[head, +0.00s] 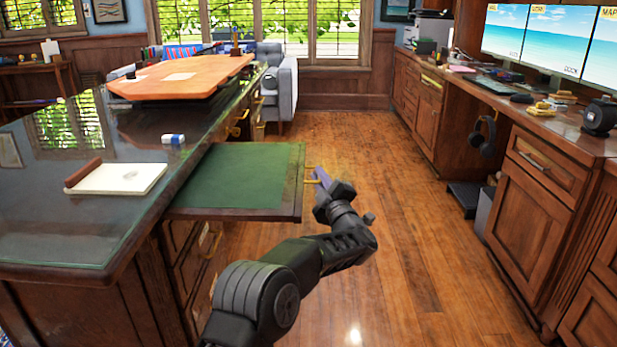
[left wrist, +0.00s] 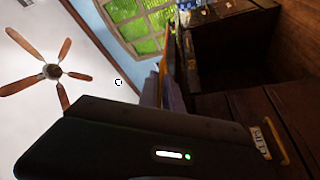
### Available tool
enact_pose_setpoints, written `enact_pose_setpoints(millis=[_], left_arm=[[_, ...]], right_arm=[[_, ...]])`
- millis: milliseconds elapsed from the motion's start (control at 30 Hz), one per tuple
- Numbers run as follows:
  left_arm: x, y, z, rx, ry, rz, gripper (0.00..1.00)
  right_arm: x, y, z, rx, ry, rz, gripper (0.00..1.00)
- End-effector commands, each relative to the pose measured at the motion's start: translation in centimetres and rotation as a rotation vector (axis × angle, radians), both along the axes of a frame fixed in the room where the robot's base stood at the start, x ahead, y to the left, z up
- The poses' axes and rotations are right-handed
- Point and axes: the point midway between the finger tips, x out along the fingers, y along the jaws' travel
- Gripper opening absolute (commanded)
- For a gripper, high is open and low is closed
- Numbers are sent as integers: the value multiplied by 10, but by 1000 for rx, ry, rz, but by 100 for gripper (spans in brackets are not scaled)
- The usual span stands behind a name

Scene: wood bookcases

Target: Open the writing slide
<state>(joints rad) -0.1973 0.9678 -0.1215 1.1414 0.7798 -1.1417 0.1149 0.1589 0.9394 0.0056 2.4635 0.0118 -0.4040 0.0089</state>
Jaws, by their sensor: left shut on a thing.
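The writing slide (head: 240,176), a flat board with a green top and wooden edges, sticks out from the right side of the large dark desk. Its brass handle (head: 308,174) is on the slide's outer end. My left gripper (head: 317,176) is at that end, shut on the handle, with the arm reaching up from the bottom of the head view. In the tilted left wrist view, the gripper fingers (left wrist: 164,88) show near the middle, with a thin brass strip between them. The fingertips' exact contact is too small to see. My right gripper is not in view.
The desk (head: 60,215) holds a white pad (head: 118,179), a small blue-and-white item (head: 173,139) and an orange-topped board (head: 180,76). Brass-handled drawers are below the slide. Wood floor (head: 400,200) is clear to the right, up to the cabinets (head: 535,215).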

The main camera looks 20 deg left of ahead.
Motion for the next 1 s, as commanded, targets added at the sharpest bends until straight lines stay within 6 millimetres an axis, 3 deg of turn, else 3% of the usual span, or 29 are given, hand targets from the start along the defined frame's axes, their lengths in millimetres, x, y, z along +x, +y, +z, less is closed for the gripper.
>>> enact_pose_setpoints(millis=[367,400,633,1000], left_arm=[[1,-1,2,2,-3,0,0],[1,-1,2,2,-3,0,10],[1,-1,2,2,-2,1,29],[-2,-4,0,1,-1,-1,30]], right_arm=[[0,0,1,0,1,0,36],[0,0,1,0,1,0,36],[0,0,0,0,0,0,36],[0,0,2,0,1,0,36]])
